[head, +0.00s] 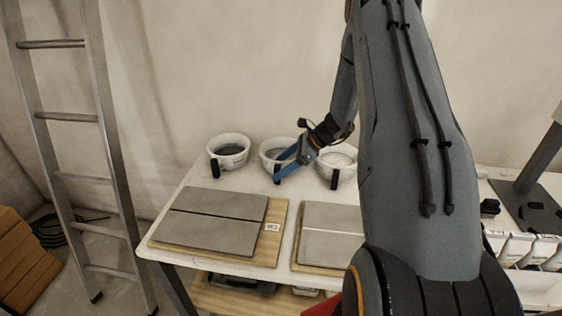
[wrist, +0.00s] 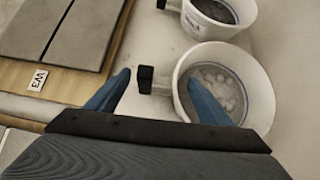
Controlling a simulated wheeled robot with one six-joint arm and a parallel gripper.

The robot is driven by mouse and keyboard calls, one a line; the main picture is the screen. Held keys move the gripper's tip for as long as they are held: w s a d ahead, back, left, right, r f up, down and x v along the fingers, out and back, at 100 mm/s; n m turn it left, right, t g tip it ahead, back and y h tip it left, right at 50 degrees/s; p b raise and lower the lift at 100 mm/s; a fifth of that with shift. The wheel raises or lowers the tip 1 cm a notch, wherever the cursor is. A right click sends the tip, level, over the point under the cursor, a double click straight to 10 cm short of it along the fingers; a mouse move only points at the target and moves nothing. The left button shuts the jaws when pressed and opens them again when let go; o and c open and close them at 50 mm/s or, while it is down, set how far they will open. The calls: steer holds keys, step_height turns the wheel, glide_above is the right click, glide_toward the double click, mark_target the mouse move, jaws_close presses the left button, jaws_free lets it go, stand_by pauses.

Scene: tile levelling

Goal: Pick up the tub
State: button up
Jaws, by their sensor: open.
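Three white tubs with black handles stand in a row on the table: a left tub (head: 229,146), a middle tub (head: 268,152) and a right tub (head: 345,158). My gripper (head: 280,172) is at the middle tub, which partly hides behind it. In the wrist view my gripper (wrist: 158,77) is open, its blue fingers on either side of that tub's black handle (wrist: 146,79). The right finger overlaps the bowl of the middle tub (wrist: 262,98), which holds grey stuff with pale lumps. The left tub (wrist: 248,18) shows above it. Contact cannot be told.
Wooden boards with grey tiles lie in front of the tubs, a left board (head: 283,222) and a right board (head: 305,262). A ladder (head: 66,117) stands left of the table (head: 170,205). A dark stand (head: 530,180) is at the right. The wall is close behind.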

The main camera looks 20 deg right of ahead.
steer(key=c, duration=1.6)
steer(key=shift+r, duration=0.1)
jaws_close()
steer(key=shift+w, duration=0.1)
